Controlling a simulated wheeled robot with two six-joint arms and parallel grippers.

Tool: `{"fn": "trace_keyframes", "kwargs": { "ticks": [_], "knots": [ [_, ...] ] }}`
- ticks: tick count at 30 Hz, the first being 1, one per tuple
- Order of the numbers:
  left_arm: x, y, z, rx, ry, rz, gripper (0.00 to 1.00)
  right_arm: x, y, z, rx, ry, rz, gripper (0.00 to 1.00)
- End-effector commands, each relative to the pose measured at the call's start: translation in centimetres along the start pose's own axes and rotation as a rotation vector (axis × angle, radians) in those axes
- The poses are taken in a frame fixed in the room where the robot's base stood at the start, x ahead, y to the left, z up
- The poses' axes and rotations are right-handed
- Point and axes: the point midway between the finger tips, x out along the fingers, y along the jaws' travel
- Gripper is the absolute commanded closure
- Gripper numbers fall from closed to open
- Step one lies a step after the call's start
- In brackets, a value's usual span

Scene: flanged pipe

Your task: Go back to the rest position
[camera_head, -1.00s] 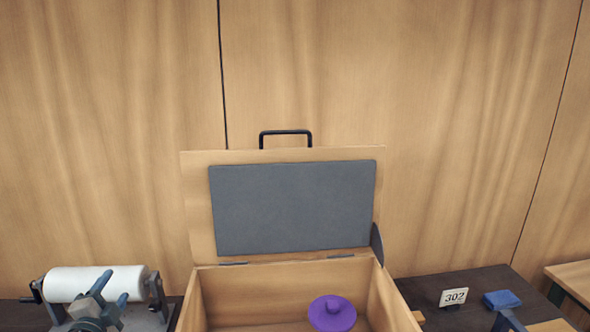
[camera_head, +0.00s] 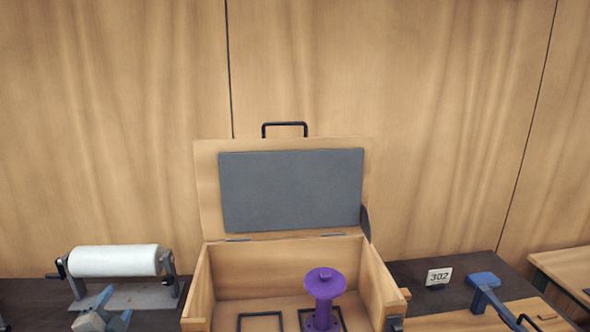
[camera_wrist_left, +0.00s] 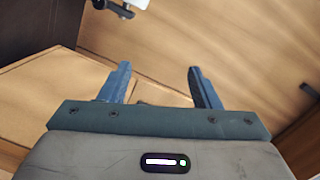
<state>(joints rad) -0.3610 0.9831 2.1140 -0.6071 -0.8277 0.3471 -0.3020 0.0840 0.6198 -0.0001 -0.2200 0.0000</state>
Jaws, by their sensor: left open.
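My left gripper (camera_head: 113,309) is at the lower left of the head view, in front of the white roll. In the left wrist view its two blue fingers (camera_wrist_left: 160,85) stand wide apart with nothing between them. My right gripper does not show. A purple flanged pipe (camera_head: 323,299) stands upright inside the open wooden box (camera_head: 203,291), right of its middle. A broad round flange tops it, and another flange shows at its foot. No gripper touches it.
The box lid (camera_head: 207,190) is raised, with a grey panel inside. A white roll on a stand (camera_head: 115,261) is at left. Dark tabletop shows around the card.

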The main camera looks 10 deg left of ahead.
Motion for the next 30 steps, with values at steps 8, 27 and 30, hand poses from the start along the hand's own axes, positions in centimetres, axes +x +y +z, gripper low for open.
{"fn": "trace_keyframes", "kwargs": {
  "ticks": [8, 27, 30],
  "knots": [
    [-3.8, 5.0, 1.4, -0.146, -0.156, 0.098, 0.43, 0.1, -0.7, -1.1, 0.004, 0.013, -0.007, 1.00],
    [-24.8, 21.5, -2.0, -0.599, -0.698, 0.718, 0.43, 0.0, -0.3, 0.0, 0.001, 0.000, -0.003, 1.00],
    [-27.0, 22.4, -3.1, -0.636, -0.731, 0.792, 0.43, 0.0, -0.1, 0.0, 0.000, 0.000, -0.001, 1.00]
  ]
}}
